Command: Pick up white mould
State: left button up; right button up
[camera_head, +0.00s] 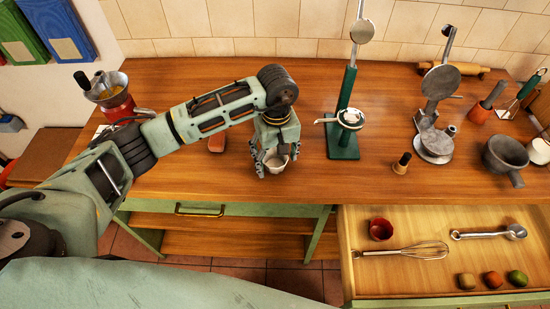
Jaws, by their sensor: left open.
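The white mould (277,163) is a small pale cup on the wooden worktop, in the middle of the head view. My left gripper (276,167) points down over it, with its fingers apart on either side of the mould. The fingers hide part of the mould's sides, and I cannot tell whether they touch it. The mould seems to stand upright on the worktop. My right gripper is not in view.
A green stand (343,130) rises just right of the gripper. A grey press (436,110) and a dark pot (505,158) stand farther right. An open drawer (400,275) holds a whisk (420,250) and a red cup (381,229).

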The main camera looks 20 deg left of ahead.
pick_arm(q)
jog(key=c, duration=1.2)
